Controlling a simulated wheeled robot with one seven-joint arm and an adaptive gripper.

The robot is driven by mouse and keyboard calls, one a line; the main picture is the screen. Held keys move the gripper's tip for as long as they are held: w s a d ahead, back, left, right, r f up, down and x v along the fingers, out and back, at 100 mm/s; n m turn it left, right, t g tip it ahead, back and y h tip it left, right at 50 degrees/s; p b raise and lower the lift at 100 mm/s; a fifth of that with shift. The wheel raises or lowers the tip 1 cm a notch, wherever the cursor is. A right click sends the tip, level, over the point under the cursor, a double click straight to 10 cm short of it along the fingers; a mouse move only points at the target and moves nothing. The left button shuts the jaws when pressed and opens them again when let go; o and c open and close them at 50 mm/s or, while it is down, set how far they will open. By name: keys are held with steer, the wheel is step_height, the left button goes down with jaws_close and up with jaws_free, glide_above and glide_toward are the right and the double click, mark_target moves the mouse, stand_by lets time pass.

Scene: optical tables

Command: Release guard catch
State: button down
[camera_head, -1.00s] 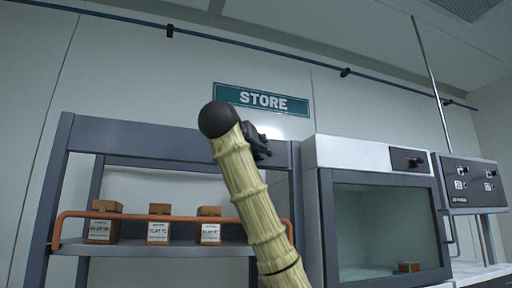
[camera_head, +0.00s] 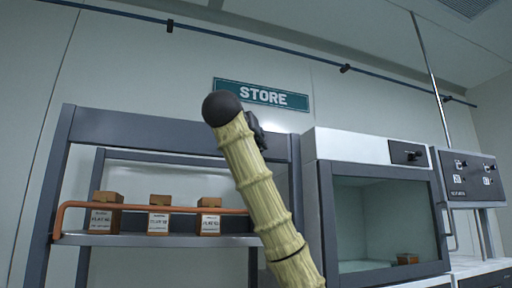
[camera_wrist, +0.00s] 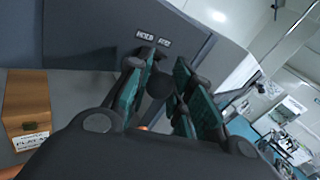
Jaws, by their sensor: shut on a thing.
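In the wrist view my gripper (camera_wrist: 166,62) has its two teal-padded fingers closed around a dark round knob (camera_wrist: 159,83), which appears to be the guard catch. The knob sits on a grey panel just below two small labels, one reading HOLD (camera_wrist: 145,36) and the other hard to read. In the head view my gripper (camera_head: 256,130) is mostly hidden behind my arm, by the right upright of the rack. The orange guard bar (camera_head: 135,207) runs across the front of the shelf; its right end is hidden behind my arm.
Several labelled brown boxes, such as the left one (camera_head: 106,212), stand on the rack's shelf (camera_head: 180,240) behind the bar. A glass-fronted cabinet (camera_head: 388,222) stands close to the right of the rack. A STORE sign (camera_head: 262,95) hangs above.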

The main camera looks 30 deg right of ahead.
steer(key=b, duration=0.3)
steer(key=shift+s+d+f+n+t+y, duration=0.2)
steer(key=shift+s+f+n+t+y, duration=0.1)
steer(key=shift+t, duration=0.1)
steer(key=t+y+b, duration=0.1)
steer(key=b, duration=0.2)
steer(key=n+b, duration=0.1)
steer(key=b, duration=0.2)
steer(key=shift+s+d+r+n+t+y, duration=0.15)
steer(key=shift+d+n+t+y, duration=0.15)
steer(key=shift+t+y, duration=0.1)
steer(key=b, duration=0.1)
steer(key=n+t+y+b, duration=0.1)
steer(key=b, duration=0.1)
steer(key=shift+s+d+r, duration=0.1)
steer(key=shift+d, duration=0.2)
steer(key=d+n+t+y, duration=0.1)
steer(key=n+y, duration=0.1)
steer(key=y, duration=0.2)
steer(key=d+n+t+y, duration=0.1)
steer(key=n+y, duration=0.2)
steer(key=y, duration=0.1)
steer(key=d+n+t+y, duration=0.1)
steer(key=n+y, duration=0.2)
steer(key=y, duration=0.1)
steer(key=shift+s+d+r+t, duration=0.1)
steer(key=shift+d+r+t, duration=0.1)
steer(key=shift+d+t, duration=0.15)
steer(key=shift+n+y+p, duration=0.3)
steer(key=shift+y, duration=0.1)
